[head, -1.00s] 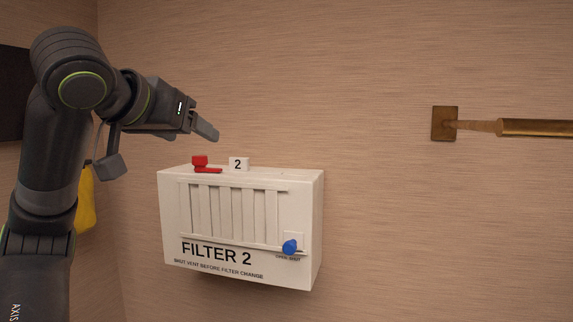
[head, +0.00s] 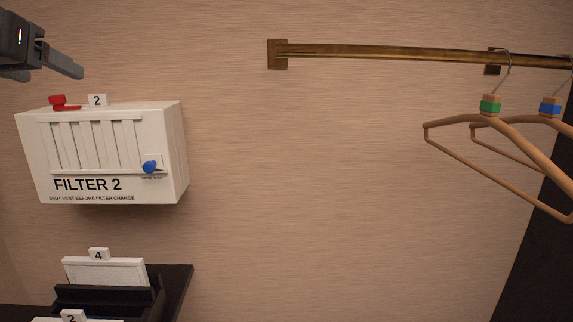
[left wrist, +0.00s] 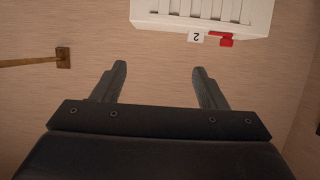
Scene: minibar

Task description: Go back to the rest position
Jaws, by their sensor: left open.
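My left gripper (head: 62,66) shows at the top left corner of the head view, above the white filter box and apart from it. In the left wrist view its two fingers (left wrist: 160,88) are spread wide with nothing between them. The white FILTER 2 box (head: 85,155) is on the wall at the left, with a red lever (head: 60,102), a number 2 tag (head: 97,100) and a blue knob (head: 150,167). The box also shows at the top of the left wrist view (left wrist: 165,22). My right gripper is in neither view.
A brass rail (head: 380,52) runs along the wall at upper right. Wooden hangers with green (head: 490,105) and blue (head: 549,107) bands hang from it. Below the box, a black holder (head: 178,285) has white panels, one tagged 4 (head: 98,254). The middle wall is bare.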

